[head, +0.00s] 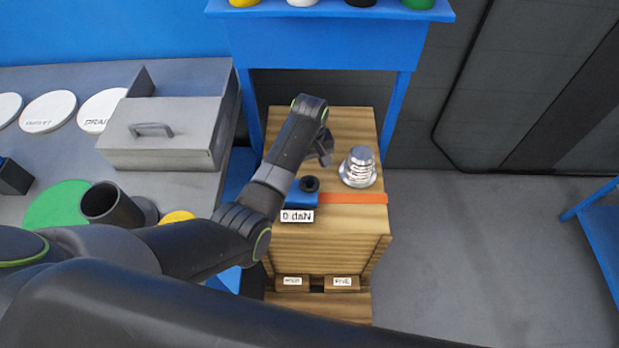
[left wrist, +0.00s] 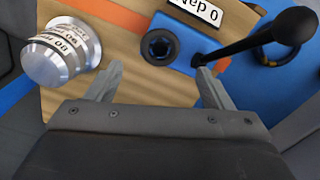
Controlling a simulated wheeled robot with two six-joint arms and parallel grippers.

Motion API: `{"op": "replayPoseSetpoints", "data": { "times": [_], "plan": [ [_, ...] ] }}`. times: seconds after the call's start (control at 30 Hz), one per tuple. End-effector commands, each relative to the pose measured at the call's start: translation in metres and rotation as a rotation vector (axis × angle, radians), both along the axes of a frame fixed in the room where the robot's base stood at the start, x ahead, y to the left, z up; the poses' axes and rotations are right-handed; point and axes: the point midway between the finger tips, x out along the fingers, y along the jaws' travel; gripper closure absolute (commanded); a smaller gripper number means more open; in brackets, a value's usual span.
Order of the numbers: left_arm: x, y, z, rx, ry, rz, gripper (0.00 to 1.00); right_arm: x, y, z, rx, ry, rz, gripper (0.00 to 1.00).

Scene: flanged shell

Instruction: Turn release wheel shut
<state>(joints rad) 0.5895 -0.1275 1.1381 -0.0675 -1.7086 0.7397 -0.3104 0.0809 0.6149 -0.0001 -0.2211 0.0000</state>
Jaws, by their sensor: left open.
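The release wheel appears to be the small black round knob (head: 310,184) on a blue device (head: 297,199) with a "0 daN" label, on a wooden crate. In the left wrist view the black wheel (left wrist: 160,47) shows a dark hollow centre. My left gripper (head: 323,152) is over the crate, just behind the wheel in the head view. In the left wrist view its two fingers (left wrist: 160,70) are spread and empty, with the wheel just beyond the gap between the tips. The right fingertip overlaps the base of a black lever (left wrist: 260,37) in the picture; contact cannot be told.
A silver flanged shell (head: 358,168) stands on the crate (head: 350,228) right of my left gripper, close to the left finger in the wrist view (left wrist: 62,55). An orange strap (head: 355,198) crosses the crate. A grey drawer box (head: 165,130) stands on the left bench.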

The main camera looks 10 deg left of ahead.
Motion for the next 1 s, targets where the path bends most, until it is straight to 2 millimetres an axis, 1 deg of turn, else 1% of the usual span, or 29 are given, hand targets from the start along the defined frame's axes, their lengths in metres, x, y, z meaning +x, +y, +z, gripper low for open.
{"op": "replayPoseSetpoints", "data": {
  "times": [0.03, 0.1, 0.2, 0.3, 0.4, 0.5, 0.8, 1.0],
  "plan": [
    [-0.001, 0.000, -0.013, 0.001, 0.004, 0.000, 0.25, 0.006, 0.000, -0.001, 0.000, -0.008, 0.002, 1.00],
    [-0.001, 0.000, -0.027, 0.001, 0.004, 0.000, 0.25, 0.012, 0.000, -0.003, 0.000, -0.017, 0.003, 1.00],
    [-0.001, 0.001, -0.043, 0.001, 0.003, 0.000, 0.25, 0.017, 0.001, -0.004, 0.001, -0.025, 0.004, 1.00],
    [0.000, 0.000, -0.055, 0.001, 0.002, 0.000, 0.25, 0.017, 0.001, -0.007, 0.001, -0.025, 0.004, 1.00],
    [0.000, 0.000, -0.063, 0.001, 0.001, 0.000, 0.25, 0.017, 0.001, -0.008, 0.001, -0.024, 0.004, 1.00],
    [0.000, 0.000, -0.067, 0.000, 0.000, 0.000, 0.25, 0.016, 0.001, -0.008, 0.002, -0.023, 0.004, 1.00],
    [0.000, 0.000, -0.068, 0.000, -0.001, 0.000, 0.25, 0.010, 0.002, -0.008, 0.002, -0.015, 0.002, 1.00],
    [0.000, 0.000, -0.068, 0.000, -0.001, 0.000, 0.52, 0.010, 0.002, -0.008, 0.002, -0.015, 0.002, 1.00]
  ]
}}
